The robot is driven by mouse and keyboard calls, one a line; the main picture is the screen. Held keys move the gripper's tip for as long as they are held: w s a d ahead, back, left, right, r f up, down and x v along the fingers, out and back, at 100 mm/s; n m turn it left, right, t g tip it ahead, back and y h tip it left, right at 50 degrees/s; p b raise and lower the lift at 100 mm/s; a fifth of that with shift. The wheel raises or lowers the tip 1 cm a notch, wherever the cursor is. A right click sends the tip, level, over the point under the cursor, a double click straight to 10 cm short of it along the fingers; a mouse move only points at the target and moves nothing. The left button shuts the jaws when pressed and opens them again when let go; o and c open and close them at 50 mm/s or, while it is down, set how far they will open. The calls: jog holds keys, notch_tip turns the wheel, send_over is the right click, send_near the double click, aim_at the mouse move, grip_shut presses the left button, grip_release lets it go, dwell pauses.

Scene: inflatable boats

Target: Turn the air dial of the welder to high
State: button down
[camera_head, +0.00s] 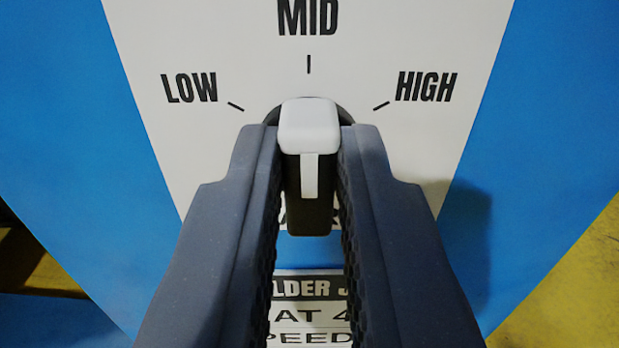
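The air dial (309,125) is a dark knob with a white cap and a white stripe, in the middle of the head view. Its white end lies in line with the MID mark (309,64), between the LOW mark (236,106) and the HIGH mark (381,106). My gripper (309,165) has one dark finger on each side of the dial, with no clear gap showing between the pads and the knob. It looks shut on the dial. The fingers hide part of the dial's base and the lettering below.
The dial sits on a white panel (410,45) with blue sides (565,110). A printed label (309,313) shows between my fingers below the dial. A yellow floor (575,295) shows at the lower right.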

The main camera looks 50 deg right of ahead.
jog(key=shift+m, duration=0.3)
jog(key=m+b, duration=0.1)
jog(key=m, duration=0.1)
jog(key=m+b, duration=0.1)
jog(key=m, duration=0.1)
jog(key=shift+s+d+m, duration=0.2)
jog(key=shift+m, duration=0.2)
jog(key=shift+s+d+f+m+b, duration=0.1)
jog(key=shift+m+b, duration=0.7)
jog(key=shift+m, duration=0.25)
jog(key=shift+s+d+f+m+b, duration=0.1)
jog(key=shift+f+m+b, duration=0.05)
jog(key=shift+m+b, duration=0.8)
jog(key=shift+s+d+f+m+b, duration=0.1)
jog(key=shift+m+b, duration=0.5)
jog(key=shift+m, duration=0.6)
jog(key=c, duration=1.4)
grip_release()
jog(key=shift+c, duration=0.2)
jog(key=shift+a, duration=0.1)
